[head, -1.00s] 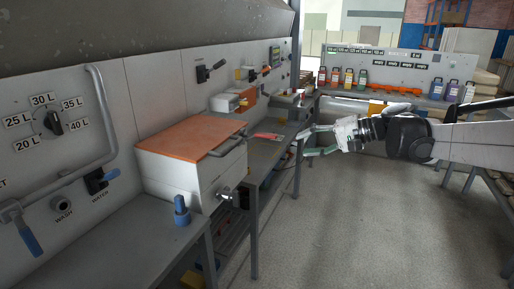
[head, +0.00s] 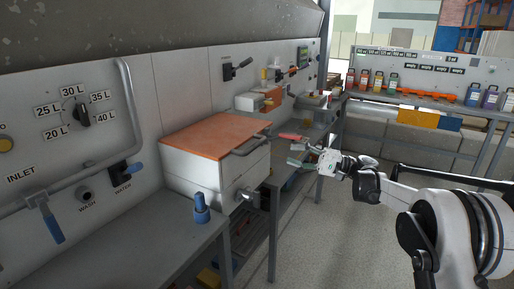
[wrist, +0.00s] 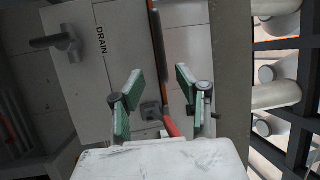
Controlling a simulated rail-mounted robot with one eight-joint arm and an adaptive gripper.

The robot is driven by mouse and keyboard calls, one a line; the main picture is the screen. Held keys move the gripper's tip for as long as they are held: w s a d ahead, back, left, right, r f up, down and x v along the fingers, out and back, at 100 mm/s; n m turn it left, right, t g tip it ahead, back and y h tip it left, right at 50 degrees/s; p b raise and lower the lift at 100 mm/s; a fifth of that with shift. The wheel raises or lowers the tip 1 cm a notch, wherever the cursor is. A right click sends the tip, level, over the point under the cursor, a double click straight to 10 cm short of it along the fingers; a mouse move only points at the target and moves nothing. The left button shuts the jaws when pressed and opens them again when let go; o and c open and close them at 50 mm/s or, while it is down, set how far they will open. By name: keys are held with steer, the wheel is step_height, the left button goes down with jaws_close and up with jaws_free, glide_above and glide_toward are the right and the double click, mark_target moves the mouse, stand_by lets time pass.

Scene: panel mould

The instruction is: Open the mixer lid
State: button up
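The mixer is a white box (head: 195,172) with a flat orange lid (head: 215,135), which lies closed on top. A grey bar handle (head: 252,145) is at the lid's right edge in the head view. My gripper (head: 298,155) is to the right of the mixer, apart from the handle. In the wrist view my gripper (wrist: 160,80) has two green-padded fingers spread apart, with nothing held between them.
A red-handled tool (head: 290,137) lies on the bench beyond the mixer; a red piece (wrist: 170,126) shows below the fingers. A blue knob (head: 201,208) stands on the near bench. Coloured bottles (head: 378,80) line the back shelf. The floor (head: 325,235) at right is clear.

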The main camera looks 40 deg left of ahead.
mark_target(255, 144)
steer(key=x, duration=1.3)
steer(key=shift+s+a+b, duration=0.25)
steer(key=shift+a+b, duration=0.05)
steer(key=shift+b, duration=0.05)
steer(key=shift+c, duration=0.2)
jaws_close()
